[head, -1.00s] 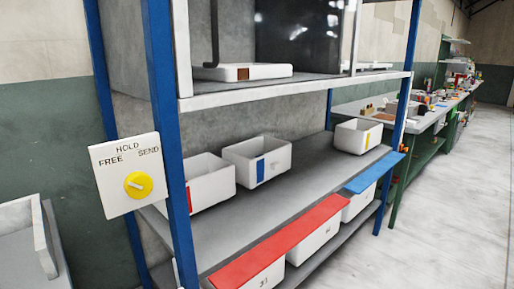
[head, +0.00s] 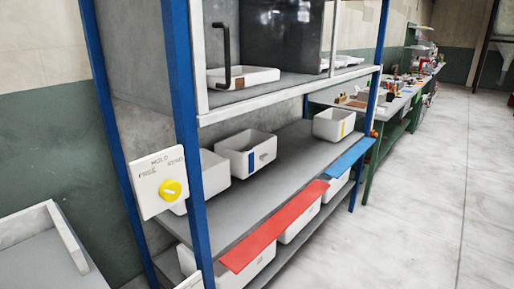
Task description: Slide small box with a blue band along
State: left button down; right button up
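The small white box with a blue band (head: 237,157) stands upright on the middle grey shelf (head: 290,150), near its back. The band is on its front face. A white box (head: 212,172) stands to its left, partly hidden behind the blue post. A white box with a yellow band (head: 324,125) stands farther right on the same shelf. Neither of my grippers is in view.
A red strip (head: 275,226) and a blue strip (head: 349,158) lie along the shelf's front edge, with white bins below. A panel with a yellow knob (head: 158,184) is fixed by the left blue post (head: 180,100). Floor at right is clear.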

aim_at(249, 154)
jog(key=i+l+u, duration=0.1)
jog(key=i+l, duration=0.15)
jog(key=i+l+u, duration=0.1)
jog(key=l, duration=0.3)
jog(key=i+l, duration=0.35)
jog(key=i+l+u, duration=0.15)
jog(key=l, duration=0.2)
jog(key=i+l+u, duration=0.1)
jog(key=i+l, duration=0.15)
jog(key=i+l+u, duration=0.1)
jog(key=l, duration=0.4)
jog(key=i+l, duration=0.25)
jog(key=l, duration=0.15)
jog(key=i+l+u, duration=0.15)
jog(key=l, duration=0.25)
